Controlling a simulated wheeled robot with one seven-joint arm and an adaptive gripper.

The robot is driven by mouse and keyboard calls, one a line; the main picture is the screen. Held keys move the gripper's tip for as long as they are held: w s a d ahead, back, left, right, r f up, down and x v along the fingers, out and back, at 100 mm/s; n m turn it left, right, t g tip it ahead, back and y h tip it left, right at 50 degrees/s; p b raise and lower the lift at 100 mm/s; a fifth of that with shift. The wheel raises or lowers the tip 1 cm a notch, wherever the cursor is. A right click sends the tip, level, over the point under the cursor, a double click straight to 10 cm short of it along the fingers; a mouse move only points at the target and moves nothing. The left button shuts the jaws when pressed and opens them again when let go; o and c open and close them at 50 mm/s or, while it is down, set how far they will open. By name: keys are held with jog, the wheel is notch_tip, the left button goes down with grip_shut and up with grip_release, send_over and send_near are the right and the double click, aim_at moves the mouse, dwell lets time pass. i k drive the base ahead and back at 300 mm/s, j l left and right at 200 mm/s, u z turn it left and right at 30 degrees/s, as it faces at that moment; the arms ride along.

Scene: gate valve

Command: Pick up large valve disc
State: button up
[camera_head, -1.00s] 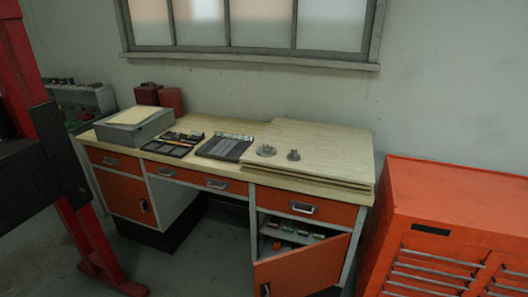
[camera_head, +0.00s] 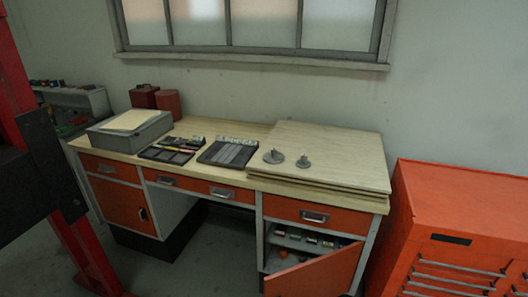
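Two grey valve discs lie on the stacked wooden boards at the right part of the workbench in the head view. The large valve disc (camera_head: 274,157) is the left one, a flat round plate with a small raised stub in its middle. The smaller disc (camera_head: 303,162) lies just to its right, apart from it, also with a stub. Nothing covers either disc. My gripper is not in view.
The workbench (camera_head: 236,180) has an open cabinet door (camera_head: 318,273) at its lower right. Trays (camera_head: 228,152) and a grey box (camera_head: 130,132) stand left of the discs. An orange tool cabinet (camera_head: 462,215) stands at right, a red post (camera_head: 82,250) at left.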

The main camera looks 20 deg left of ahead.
aim_at(273, 157)
jog(key=i+j, duration=0.15)
jog(key=j, duration=0.25)
jog(key=i+j, duration=0.1)
jog(key=j, duration=0.25)
jog(key=i+j, duration=0.15)
jog(key=j, duration=0.25)
jog(key=i+j, duration=0.15)
jog(key=j, duration=0.2)
jog(key=i+j+z, duration=0.1)
jog(key=j, duration=0.3)
jog(key=i+j, duration=0.15)
jog(key=j, duration=0.2)
jog(key=i+j, duration=0.1)
jog(key=j, duration=0.3)
jog(key=i+j, duration=1.2)
jog(key=l+z, duration=0.05)
jog(key=l, duration=0.05)
